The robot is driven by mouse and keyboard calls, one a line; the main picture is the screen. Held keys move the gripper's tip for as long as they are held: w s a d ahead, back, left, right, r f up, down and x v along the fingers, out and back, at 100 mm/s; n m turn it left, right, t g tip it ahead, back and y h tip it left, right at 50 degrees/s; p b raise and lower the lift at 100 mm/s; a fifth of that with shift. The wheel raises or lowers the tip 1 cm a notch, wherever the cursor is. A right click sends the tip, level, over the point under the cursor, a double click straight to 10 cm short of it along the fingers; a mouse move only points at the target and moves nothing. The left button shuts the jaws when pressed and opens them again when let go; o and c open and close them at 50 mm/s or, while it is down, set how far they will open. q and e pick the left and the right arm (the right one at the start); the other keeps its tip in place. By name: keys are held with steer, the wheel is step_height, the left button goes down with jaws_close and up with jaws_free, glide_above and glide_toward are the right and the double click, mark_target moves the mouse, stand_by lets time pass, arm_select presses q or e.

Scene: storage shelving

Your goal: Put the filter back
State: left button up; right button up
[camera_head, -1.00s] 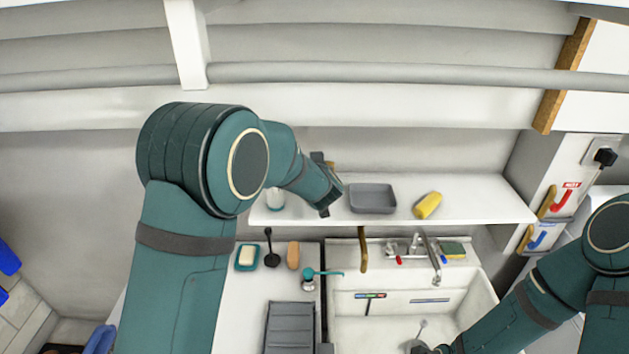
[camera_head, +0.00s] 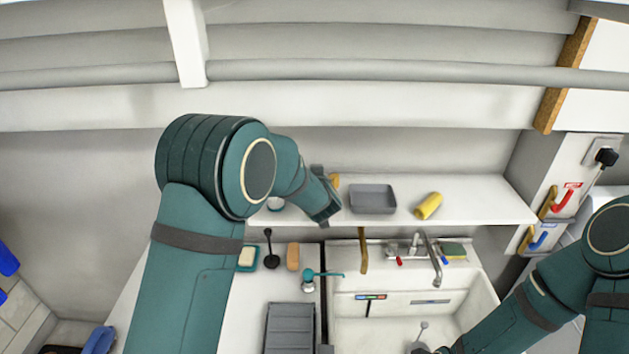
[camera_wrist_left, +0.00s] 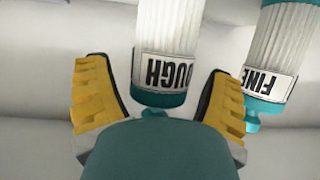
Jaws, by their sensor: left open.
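In the left wrist view, a white pleated filter (camera_wrist_left: 167,30) with a teal end cap and a label reading "OUGH" shows upside down between my left gripper's fingers. My left gripper (camera_wrist_left: 160,66) is open, with yellow fingers on either side and gaps to the filter. A similar filter (camera_wrist_left: 285,45), labelled "FINE", stands just right of the right finger. In the head view my left gripper (camera_head: 329,181) is over the wall shelf, mostly hidden by my own wrist. My right gripper (camera_head: 423,348) is low at the sink, cut off by the bottom edge.
The white shelf (camera_head: 470,205) holds a grey tray (camera_head: 372,198) and a yellow roll (camera_head: 428,206). Below are a white sink (camera_head: 400,315) with a tap (camera_head: 432,255), soap in a dish (camera_head: 246,257), a brown brush (camera_head: 293,256) and a grey rack (camera_head: 290,325).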

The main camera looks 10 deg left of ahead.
arm_select(q)
steer(key=shift+r, duration=0.2)
steer(key=v, duration=1.2)
steer(key=s+a+f+m+g+h, duration=0.1)
steer(key=s+f, duration=0.1)
steer(key=f, duration=0.4)
steer(key=s+a+f+g+h, duration=0.1)
steer(key=s+f+g, duration=0.1)
steer(key=f, duration=0.5)
steer(key=s+d+f+g+h, duration=0.1)
steer(key=s+f+g+h, duration=0.1)
steer(key=s+f, duration=0.3)
steer(key=s+d+f+g+h, duration=0.1)
steer(key=s+f+g+h, duration=0.1)
steer(key=s+f, duration=0.4)
steer(key=s+d+f+g+h, duration=0.1)
steer(key=s+f+g, duration=0.2)
steer(key=s, duration=0.7)
steer(key=shift+s+f+g+h, duration=0.15)
steer(key=shift+f+g+h, duration=0.05)
steer(key=shift+f, duration=0.45)
steer(key=shift+s+f+g+h, duration=0.15)
steer(key=shift+f+g+h, duration=0.05)
steer(key=shift+f, duration=0.4)
